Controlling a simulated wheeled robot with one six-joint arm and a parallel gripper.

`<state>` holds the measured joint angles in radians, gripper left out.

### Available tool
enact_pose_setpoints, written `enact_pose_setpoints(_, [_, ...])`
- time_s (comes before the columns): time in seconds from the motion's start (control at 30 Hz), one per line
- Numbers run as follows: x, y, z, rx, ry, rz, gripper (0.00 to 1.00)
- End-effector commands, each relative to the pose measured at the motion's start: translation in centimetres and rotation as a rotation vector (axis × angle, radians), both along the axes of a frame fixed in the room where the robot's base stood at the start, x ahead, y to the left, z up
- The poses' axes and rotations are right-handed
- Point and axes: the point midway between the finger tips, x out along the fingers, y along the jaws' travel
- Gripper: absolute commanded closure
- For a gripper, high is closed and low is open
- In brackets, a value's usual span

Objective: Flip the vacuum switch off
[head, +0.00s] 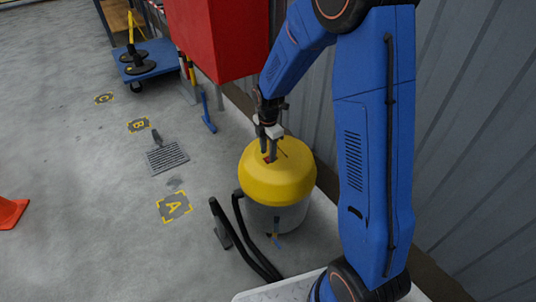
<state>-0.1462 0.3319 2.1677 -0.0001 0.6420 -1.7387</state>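The vacuum (278,185) has a yellow domed lid and a grey-white drum. It stands upright on the floor beside the ribbed wall, with black hose running from its left side. A small red patch, likely the switch (267,159), shows on top of the lid and is partly covered by the fingers. My gripper (268,154) points down at the lid top, with its fingertips at or just above the red patch. I cannot tell if they touch, and the finger gap is too small to judge. The switch's position cannot be made out.
A blue cart (143,56), a floor grate (166,157), an orange cone (10,212) and floor marks lie left. A black hose wand (221,222) is left of the vacuum. Open floor lies further left.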

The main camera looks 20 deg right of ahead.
Motion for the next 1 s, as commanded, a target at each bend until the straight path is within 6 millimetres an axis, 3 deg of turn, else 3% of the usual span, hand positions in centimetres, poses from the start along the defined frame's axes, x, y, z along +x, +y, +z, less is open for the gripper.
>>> enact_pose_setpoints(0.2, [-0.02, -0.01, -1.38, 0.0, 0.0, 0.0, 0.61])
enact_pose_setpoints(0.47, [-0.02, -0.01, -1.49, 0.0, 0.0, 0.0, 0.61])
enact_pose_setpoints(0.5, [-0.02, -0.01, -1.49, 0.0, 0.0, 0.0, 0.63])
enact_pose_setpoints(0.67, [-0.02, -0.01, -1.48, 0.0, 0.0, 0.0, 1.0])
enact_pose_setpoints(1.0, [0.01, -0.39, -1.47, 0.053, 0.022, -0.006, 1.0])
